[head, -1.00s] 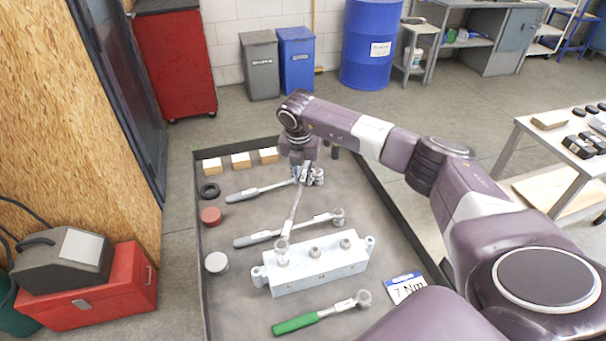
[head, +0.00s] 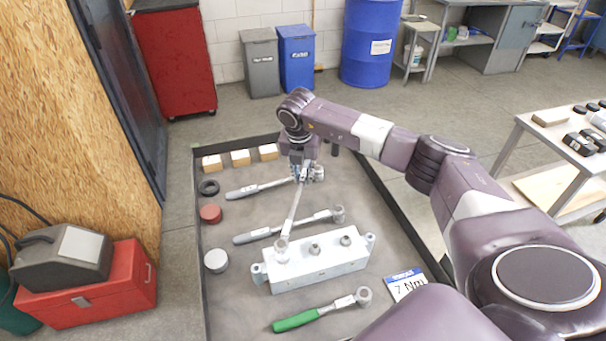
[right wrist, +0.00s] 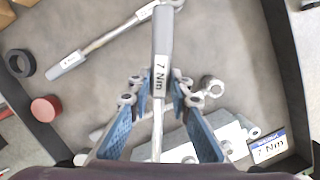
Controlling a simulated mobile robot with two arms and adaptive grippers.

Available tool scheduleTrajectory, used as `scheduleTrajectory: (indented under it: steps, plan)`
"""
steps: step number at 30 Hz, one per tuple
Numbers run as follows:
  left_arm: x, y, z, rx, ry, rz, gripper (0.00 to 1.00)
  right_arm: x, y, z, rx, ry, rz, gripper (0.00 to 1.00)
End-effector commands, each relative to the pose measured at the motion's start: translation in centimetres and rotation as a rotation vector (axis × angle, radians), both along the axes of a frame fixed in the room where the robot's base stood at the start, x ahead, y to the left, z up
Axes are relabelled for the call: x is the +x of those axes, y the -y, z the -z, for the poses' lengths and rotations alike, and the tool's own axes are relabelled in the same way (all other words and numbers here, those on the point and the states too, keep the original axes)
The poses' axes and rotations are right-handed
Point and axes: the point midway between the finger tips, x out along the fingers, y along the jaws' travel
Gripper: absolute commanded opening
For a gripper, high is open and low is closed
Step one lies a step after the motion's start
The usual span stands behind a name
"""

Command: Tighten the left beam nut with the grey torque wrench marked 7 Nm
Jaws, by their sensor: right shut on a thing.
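The grey torque wrench (head: 291,218) is in my right gripper (head: 302,174), and its far end is at the left nut position of the beam (head: 321,271). Its grey handle bears a "7 Nm" label in the right wrist view (right wrist: 161,60). My right gripper also shows in that view (right wrist: 160,92), with its blue-padded fingers on either side of the wrench. The wrench head covers the left nut, so I cannot tell how fully it is seated. The middle nut (head: 315,248) and right nut (head: 346,240) are uncovered. My left gripper is not in view.
A "7 Nm" sign (head: 406,286) lies right of the beam. Wooden blocks (head: 240,158), a black ring (head: 209,188) and round pieces (head: 211,213) line the left and back.

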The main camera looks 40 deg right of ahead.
Motion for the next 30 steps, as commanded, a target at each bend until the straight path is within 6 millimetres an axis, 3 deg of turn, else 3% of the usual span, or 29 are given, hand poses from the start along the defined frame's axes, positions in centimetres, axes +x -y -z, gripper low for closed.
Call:
scheduleTrajectory:
  steps: [22,23,27,30]
  plan:
    - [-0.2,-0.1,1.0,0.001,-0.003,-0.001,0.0,0.1,0.0,1.3,0.001,0.002,0.0,0.0]
    - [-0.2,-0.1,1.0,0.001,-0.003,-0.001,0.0,0.1,0.0,1.3,0.001,0.002,0.0,0.17]
    - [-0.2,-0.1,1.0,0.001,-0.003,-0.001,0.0,0.1,0.0,1.3,0.001,0.002,0.0,0.02]
    - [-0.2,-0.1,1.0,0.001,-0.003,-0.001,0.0,0.1,0.0,1.3,0.001,0.002,0.0,0.0]
